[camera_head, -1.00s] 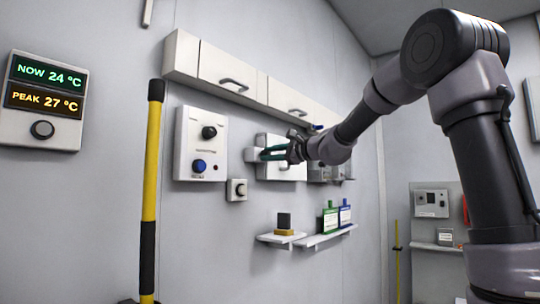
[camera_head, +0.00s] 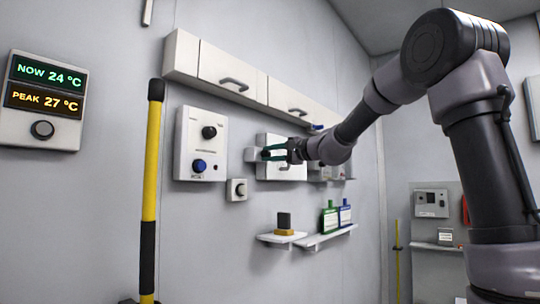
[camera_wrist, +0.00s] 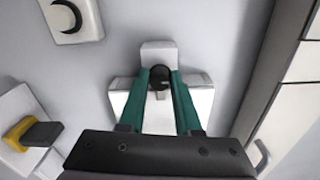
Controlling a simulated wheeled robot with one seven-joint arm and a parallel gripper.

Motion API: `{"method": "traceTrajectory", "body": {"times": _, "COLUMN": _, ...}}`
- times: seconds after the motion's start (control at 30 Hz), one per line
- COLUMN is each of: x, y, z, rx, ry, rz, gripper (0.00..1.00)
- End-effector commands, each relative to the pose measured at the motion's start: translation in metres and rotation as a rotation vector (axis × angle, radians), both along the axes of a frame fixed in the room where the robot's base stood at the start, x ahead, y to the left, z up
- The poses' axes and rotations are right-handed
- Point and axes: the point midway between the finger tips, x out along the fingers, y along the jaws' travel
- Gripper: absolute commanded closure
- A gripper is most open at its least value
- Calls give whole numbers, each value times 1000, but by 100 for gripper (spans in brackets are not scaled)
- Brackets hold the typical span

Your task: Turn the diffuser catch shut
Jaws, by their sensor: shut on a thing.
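The diffuser catch shows in the wrist view as a round black knob (camera_wrist: 161,77) on a white block. My gripper (camera_wrist: 161,80) has its two green fingers shut on this knob, one on each side. The white diffuser box (camera_wrist: 160,119) lies beneath the fingers, partly hidden by them. In the head view my gripper (camera_head: 268,153) reaches in from the right to the white wall box (camera_head: 285,171), its fingers at the box's left side. The knob's turn angle is hard to tell.
A panel with a black and a blue knob (camera_head: 200,145) hangs to the left. A small knob box (camera_head: 237,190) is below it. Cabinets (camera_head: 235,75) run above. Shelves (camera_head: 325,235) with bottles are below. A yellow-black pole (camera_head: 150,190) stands at left.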

Motion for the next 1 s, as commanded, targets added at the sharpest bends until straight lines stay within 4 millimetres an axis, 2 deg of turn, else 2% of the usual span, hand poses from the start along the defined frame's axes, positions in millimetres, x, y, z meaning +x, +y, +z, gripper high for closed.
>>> {"method": "traceTrajectory", "body": {"times": 0.2, "x": 0, "y": 0, "z": -2, "rx": -2, "ry": 2, "rz": 0, "gripper": 100}}
{"method": "traceTrajectory", "body": {"times": 0.23, "x": 0, "y": 0, "z": -2, "rx": -2, "ry": 2, "rz": 0, "gripper": 56}}
{"method": "traceTrajectory", "body": {"times": 0.27, "x": 0, "y": 0, "z": -2, "rx": -2, "ry": 2, "rz": 0, "gripper": 45}}
{"method": "traceTrajectory", "body": {"times": 0.3, "x": 0, "y": 0, "z": -1, "rx": -2, "ry": 2, "rz": 0, "gripper": 38}}
{"method": "traceTrajectory", "body": {"times": 0.67, "x": -2, "y": -3, "z": 0, "rx": -1, "ry": 1, "rz": -1, "gripper": 38}}
{"method": "traceTrajectory", "body": {"times": 0.77, "x": -9, "y": -13, "z": 0, "rx": 0, "ry": 0, "rz": -3, "gripper": 38}}
{"method": "traceTrajectory", "body": {"times": 1.0, "x": -41, "y": -50, "z": 0, "rx": 0, "ry": 0, "rz": -4, "gripper": 38}}
